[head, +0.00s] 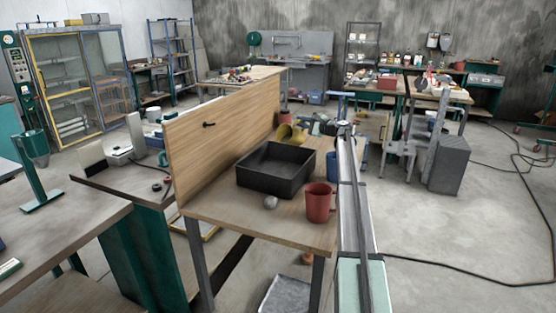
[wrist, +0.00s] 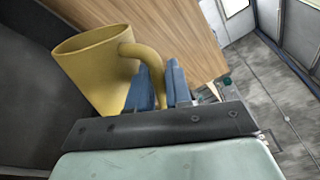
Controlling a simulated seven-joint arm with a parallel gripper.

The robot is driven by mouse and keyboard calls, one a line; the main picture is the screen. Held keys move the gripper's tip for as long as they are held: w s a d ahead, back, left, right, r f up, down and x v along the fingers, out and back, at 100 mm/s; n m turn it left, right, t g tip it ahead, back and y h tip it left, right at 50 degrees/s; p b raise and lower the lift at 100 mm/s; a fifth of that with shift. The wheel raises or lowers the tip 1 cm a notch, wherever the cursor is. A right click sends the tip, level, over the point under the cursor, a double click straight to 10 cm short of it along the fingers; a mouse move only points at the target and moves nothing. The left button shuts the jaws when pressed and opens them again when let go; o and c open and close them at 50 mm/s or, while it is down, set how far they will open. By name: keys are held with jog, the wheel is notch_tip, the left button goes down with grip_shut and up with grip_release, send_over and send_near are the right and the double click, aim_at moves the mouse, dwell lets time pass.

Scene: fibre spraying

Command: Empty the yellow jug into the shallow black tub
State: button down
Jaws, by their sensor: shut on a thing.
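The yellow jug (head: 291,134) is at the far side of the shallow black tub (head: 262,182) in the head view, and looks tilted. In the wrist view the jug (wrist: 92,72) fills the upper left, its handle running between the blue fingers of my gripper (wrist: 158,78). My gripper is shut on that handle. The jug's contents do not show. The tub stands on the wooden table, and its visible inside looks bare and dark. A dark surface at the left of the wrist view may be the tub.
A red mug (head: 319,203) and a blue cup (head: 332,166) stand right of the tub. A small grey ball (head: 270,202) lies in front of it. A tall wooden board (head: 222,115) stands along the table's left side. The front left tabletop is clear.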

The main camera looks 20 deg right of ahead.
aim_at(296, 133)
jog(key=shift+s+a+n, duration=0.3)
jog(key=shift+a+n, duration=0.35)
jog(key=shift+n, duration=0.15)
dwell(0.5)
jog(key=shift+s+a+f+n, duration=0.15)
jog(key=shift+s+a+n, duration=0.15)
jog(key=shift+a+n, duration=0.2)
jog(key=shift+s+a+f+n, duration=0.1)
jog(key=shift+s+a+n, duration=0.25)
jog(key=shift+a, duration=0.25)
jog(key=shift+s+a+r+n+h, duration=0.15)
jog(key=shift+s+a+r+n, duration=0.15)
jog(key=shift+a+n, duration=0.3)
jog(key=shift+s+a+r+n+h, duration=0.15)
jog(key=shift+s+a+r+n, duration=0.1)
jog(key=shift+a+n, duration=0.35)
dwell(1.1)
